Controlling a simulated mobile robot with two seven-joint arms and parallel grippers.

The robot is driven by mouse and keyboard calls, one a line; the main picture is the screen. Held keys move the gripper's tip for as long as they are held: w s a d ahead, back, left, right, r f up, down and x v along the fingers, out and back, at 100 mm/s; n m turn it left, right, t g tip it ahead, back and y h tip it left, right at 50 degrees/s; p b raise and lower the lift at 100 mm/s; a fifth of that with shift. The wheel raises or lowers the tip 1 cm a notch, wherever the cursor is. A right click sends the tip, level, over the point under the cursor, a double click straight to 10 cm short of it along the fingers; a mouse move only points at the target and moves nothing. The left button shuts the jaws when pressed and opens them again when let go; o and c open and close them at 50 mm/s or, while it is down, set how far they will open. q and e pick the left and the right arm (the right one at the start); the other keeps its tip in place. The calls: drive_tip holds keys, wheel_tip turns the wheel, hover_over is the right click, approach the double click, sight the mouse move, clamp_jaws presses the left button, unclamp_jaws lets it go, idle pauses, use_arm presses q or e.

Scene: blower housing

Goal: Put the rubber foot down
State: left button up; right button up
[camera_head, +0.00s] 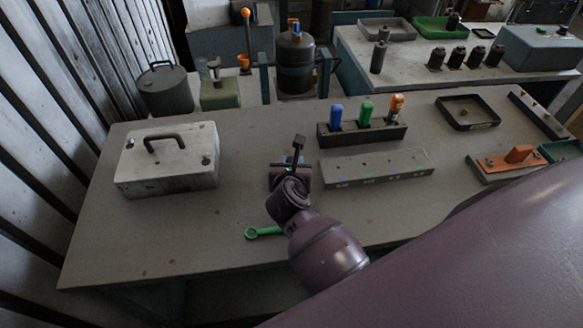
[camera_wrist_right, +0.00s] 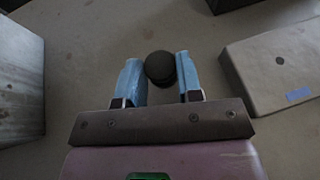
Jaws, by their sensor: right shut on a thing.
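The rubber foot is a dark round piece between the blue fingertips in the right wrist view (camera_wrist_right: 160,67). My right gripper (camera_wrist_right: 161,78) is shut on it, one finger on each side. In the head view my right gripper (camera_head: 291,166) is over the middle of the grey table, and the dark foot (camera_head: 299,141) shows just beyond it. Whether the foot touches the table or hangs above it I cannot tell. My left gripper is not in view.
A pale housing block with a handle (camera_head: 167,160) is left of the gripper. A long grey bar with holes (camera_head: 377,167) is right. Behind it stands a rack with coloured handles (camera_head: 361,134). Bare table (camera_head: 180,235) lies front left.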

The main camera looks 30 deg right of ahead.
drive_tip(key=shift+f, duration=0.6)
drive_tip(key=shift+f, duration=0.15)
drive_tip(key=o, duration=0.9)
